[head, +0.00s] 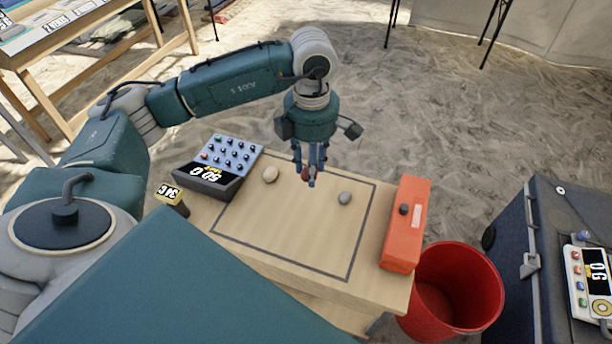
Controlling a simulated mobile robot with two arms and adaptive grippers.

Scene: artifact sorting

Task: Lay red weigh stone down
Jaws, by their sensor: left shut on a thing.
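My left gripper (311,180) points down over the wooden table (285,237), at the far part of the dark outlined rectangle. It is shut on a small reddish stone (305,174), mostly hidden by the fingers. I cannot tell whether the stone touches the table. A beige stone (270,175) lies to the left of the gripper and a grey stone (345,198) to its right, both on the table inside the outline. My right gripper is not in view.
A scale with buttons and a display (220,163) stands at the table's left, beside a small yellow display block (170,193). An orange box (406,225) stands at the right edge. A red bucket (452,290) and a dark case (512,270) are farther right. The outlined area's near part is clear.

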